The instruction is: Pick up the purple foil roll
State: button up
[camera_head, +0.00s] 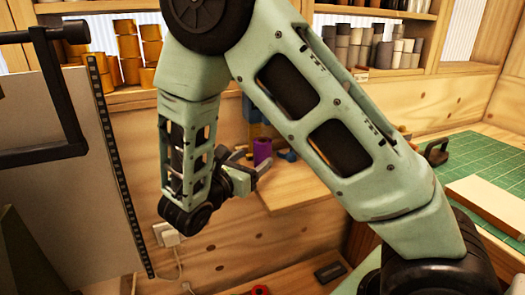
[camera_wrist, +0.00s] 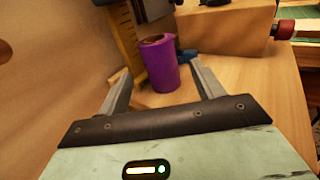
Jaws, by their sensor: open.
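The purple foil roll (camera_wrist: 160,65) stands upright on a light wooden surface (camera_wrist: 245,85) in the wrist view. In the head view the roll (camera_head: 262,152) shows just beyond my gripper (camera_head: 248,176). In the wrist view my gripper (camera_wrist: 160,90) is open, with one finger to the left of the roll and the other to its right. The roll is just ahead of and partly between the fingertips. I cannot tell whether a finger touches it.
A blue object (camera_wrist: 187,56) lies just behind the roll. A yellow upright piece (camera_wrist: 124,38) stands behind it to the left. A wooden box (camera_wrist: 225,27) is at the back. A green cutting mat (camera_head: 480,160) lies at the right.

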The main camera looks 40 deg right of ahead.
aim_at(257, 153)
jog(key=x, duration=0.3)
jog(key=shift+d+r+p, duration=0.15)
jog(key=shift+d+p, duration=0.05)
jog(key=shift+p, duration=0.1)
jog(key=c, duration=1.2)
jog(key=shift+o, duration=0.2)
jog(key=shift+r, duration=0.15)
